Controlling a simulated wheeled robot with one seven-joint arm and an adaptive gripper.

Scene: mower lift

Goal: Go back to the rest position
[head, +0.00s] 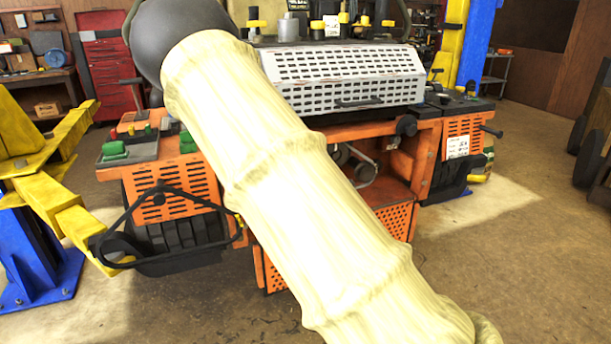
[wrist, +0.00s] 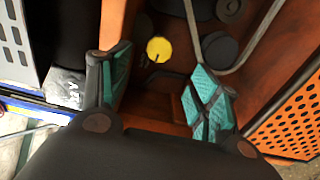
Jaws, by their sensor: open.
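My gripper (wrist: 160,105) shows in the wrist view with its two teal-padded fingers spread apart and nothing between them. It is over the opening of an orange metal cabinet (wrist: 190,150), with a yellow round cap (wrist: 158,49) and dark round parts further in. In the head view my pale sleeved arm crosses the middle and hides much of the orange machine (head: 172,195). My gripper is not visible in the head view.
A perforated grey cover (head: 345,75) tops the machine. A yellow lift arm (head: 60,205) and blue post base (head: 30,265) stand at left. A red tool chest (head: 108,70) is behind. The floor at right (head: 500,260) is clear.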

